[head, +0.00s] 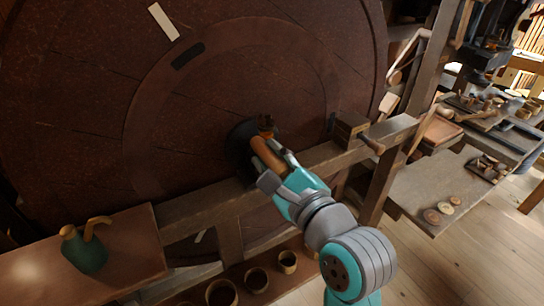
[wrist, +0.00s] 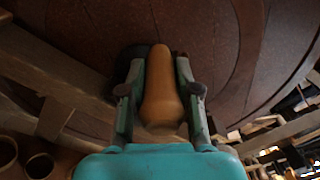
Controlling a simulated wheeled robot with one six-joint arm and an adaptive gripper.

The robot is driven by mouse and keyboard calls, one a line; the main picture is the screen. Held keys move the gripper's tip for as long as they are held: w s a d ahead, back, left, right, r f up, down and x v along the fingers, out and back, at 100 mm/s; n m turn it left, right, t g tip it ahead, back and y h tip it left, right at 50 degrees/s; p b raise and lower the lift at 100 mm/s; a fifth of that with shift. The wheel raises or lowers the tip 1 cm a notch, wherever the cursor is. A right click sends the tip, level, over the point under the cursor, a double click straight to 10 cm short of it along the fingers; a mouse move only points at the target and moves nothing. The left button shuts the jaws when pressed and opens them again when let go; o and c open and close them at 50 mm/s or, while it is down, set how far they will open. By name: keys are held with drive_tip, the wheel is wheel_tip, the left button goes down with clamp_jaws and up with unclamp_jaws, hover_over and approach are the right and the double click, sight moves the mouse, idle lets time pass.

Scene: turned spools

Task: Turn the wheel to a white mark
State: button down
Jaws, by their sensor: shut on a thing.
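The big dark-brown wheel (head: 225,80) fills the left and middle of the head view; its lower part is partly hidden by a beam. A white mark (head: 163,22) sits on its upper left, outside the paler ring. Another small white strip (head: 200,236) shows low down, below the beam. A black slot-like mark (head: 188,56) lies on the ring. A turned wooden handle (head: 266,153) stands out near the dark hub (head: 239,146). My gripper (head: 273,166) is shut on this handle; in the wrist view the handle (wrist: 161,95) lies between both fingers.
A wooden beam (head: 325,158) crosses in front of the wheel, with a wooden-handled block (head: 358,135) on it. A green can (head: 84,250) stands on a bench at lower left. Several cups (head: 256,280) stand below. A side table (head: 430,185) with small turned pieces is at right.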

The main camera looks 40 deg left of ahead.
drive_tip(key=shift+s+a+f, duration=0.25)
drive_tip(key=shift+s+f, duration=0.2)
drive_tip(key=shift+s, duration=0.1)
drive_tip(key=c, duration=0.9)
unclamp_jaws()
drive_tip(key=shift+o, duration=0.4)
drive_tip(key=shift+r, duration=0.15)
drive_tip(key=shift+w+r, duration=0.1)
drive_tip(key=shift+d, duration=0.15)
drive_tip(key=v, duration=1.2)
drive_tip(key=shift+w, duration=0.1)
